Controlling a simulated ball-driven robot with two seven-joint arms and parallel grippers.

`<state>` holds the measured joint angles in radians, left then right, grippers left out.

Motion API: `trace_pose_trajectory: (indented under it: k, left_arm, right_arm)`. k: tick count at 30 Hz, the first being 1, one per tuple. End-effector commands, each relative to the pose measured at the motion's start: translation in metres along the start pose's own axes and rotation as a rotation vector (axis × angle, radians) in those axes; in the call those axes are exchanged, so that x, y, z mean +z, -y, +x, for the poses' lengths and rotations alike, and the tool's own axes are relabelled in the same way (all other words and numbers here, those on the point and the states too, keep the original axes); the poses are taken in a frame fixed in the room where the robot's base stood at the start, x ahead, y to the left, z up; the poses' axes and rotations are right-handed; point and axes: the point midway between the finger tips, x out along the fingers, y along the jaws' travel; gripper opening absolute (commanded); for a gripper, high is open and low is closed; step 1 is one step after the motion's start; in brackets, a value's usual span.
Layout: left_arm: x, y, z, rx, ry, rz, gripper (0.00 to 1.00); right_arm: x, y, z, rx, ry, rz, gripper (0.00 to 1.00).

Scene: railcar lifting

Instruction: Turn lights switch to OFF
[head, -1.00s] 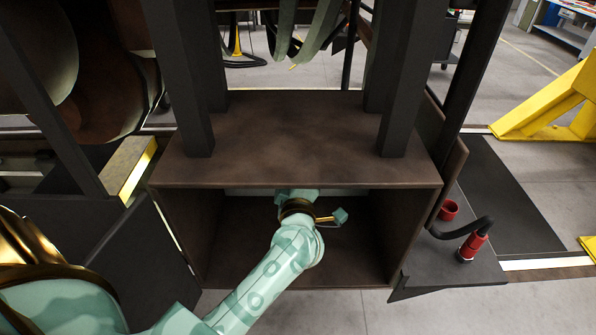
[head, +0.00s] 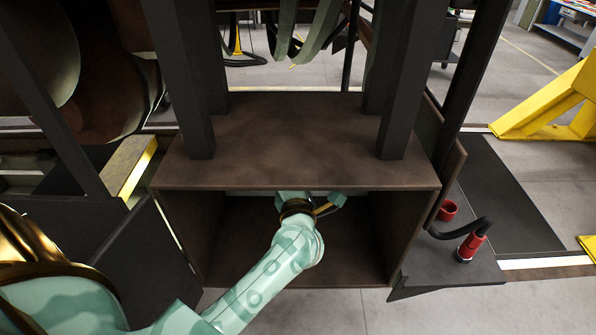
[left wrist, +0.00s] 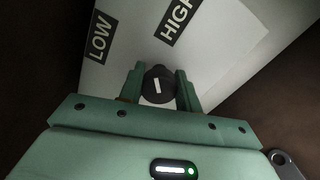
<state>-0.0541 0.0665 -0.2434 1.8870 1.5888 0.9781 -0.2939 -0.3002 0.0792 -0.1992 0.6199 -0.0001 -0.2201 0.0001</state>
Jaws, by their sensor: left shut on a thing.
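The lights switch is a round black knob (left wrist: 158,86) with a white pointer mark, on a pale panel (left wrist: 225,38) in the left wrist view. The words LOW and HIGH stand on black labels beyond it; no OFF label shows. My left gripper (left wrist: 159,74) is shut on the knob, one green finger on each side. In the head view my left arm reaches into the open front of a brown box, where only a thin strip of the panel (head: 258,193) shows. The knob and fingertips are hidden there by the box top and my wrist. My right gripper is out of view.
The brown box (head: 285,135) closes around my wrist with a top and side walls. Dark upright posts (head: 400,90) stand on it. A black cable with a red plug (head: 471,246) lies at the right. Open floor shows in front.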

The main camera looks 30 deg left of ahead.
Motion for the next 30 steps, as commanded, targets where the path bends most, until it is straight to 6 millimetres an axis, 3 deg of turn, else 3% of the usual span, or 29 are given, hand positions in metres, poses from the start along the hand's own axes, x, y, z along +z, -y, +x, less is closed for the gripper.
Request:
trace_pose_trajectory:
  k: [17, 30]
  left_arm:
    - [-0.001, 0.002, -0.001, -0.005, 0.0, -0.548, 0.11]
    - [-0.003, 0.001, -0.001, -0.005, -0.001, -0.968, 0.11]
  right_arm:
    - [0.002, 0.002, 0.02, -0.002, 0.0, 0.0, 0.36]
    - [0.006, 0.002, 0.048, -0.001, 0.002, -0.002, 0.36]
